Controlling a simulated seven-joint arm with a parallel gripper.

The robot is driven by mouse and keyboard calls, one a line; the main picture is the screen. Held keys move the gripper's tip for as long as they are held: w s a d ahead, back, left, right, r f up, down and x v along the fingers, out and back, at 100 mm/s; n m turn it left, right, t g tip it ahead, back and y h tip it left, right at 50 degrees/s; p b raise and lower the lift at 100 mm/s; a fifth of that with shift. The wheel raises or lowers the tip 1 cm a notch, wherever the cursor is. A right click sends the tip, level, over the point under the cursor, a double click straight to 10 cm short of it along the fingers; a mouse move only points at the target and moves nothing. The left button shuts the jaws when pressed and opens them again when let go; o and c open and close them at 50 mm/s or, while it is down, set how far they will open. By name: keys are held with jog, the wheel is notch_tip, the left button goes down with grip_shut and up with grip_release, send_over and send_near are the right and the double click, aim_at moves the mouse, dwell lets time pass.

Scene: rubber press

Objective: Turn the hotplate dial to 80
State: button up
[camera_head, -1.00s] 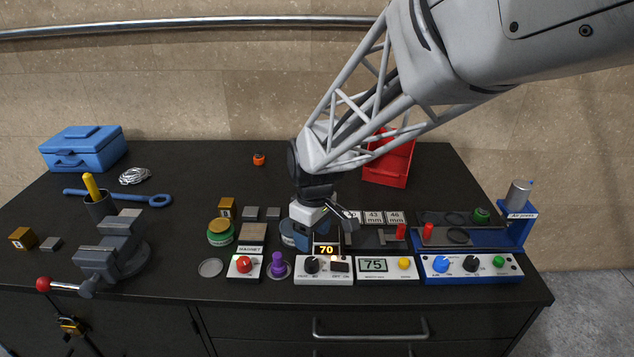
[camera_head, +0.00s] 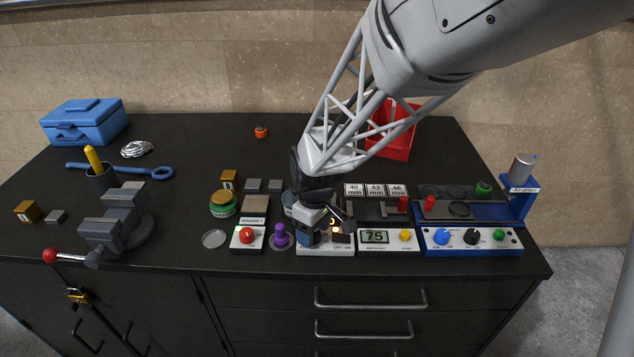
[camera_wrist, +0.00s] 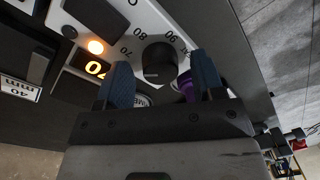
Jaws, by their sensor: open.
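The black hotplate dial (camera_wrist: 158,57) stands on the white control panel (camera_wrist: 185,20), with 70, 80 and 90 printed around it. A pale mark shows on the dial, but I cannot read its setting from it. The dark display (camera_wrist: 92,66) shows orange digits, partly hidden, that look like 70. My gripper (camera_wrist: 163,74) is open, with one blue finger to each side of the dial's near side; contact is not clear. In the head view my gripper (camera_head: 316,228) is low over the hotplate panel (camera_head: 343,249) and hides the dial.
An orange light (camera_wrist: 96,47) glows beside the display. A purple knob (camera_head: 280,231) stands close left of the panel, and the magnet box (camera_head: 248,239) is beyond it. The box reading 75 (camera_head: 376,237) adjoins on the right.

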jog(key=c, duration=0.9)
jog(key=shift+m, duration=0.4)
jog(key=m, duration=0.5)
jog(key=shift+s, duration=0.1)
jog(key=m, duration=0.6)
jog(key=shift+d, duration=0.1)
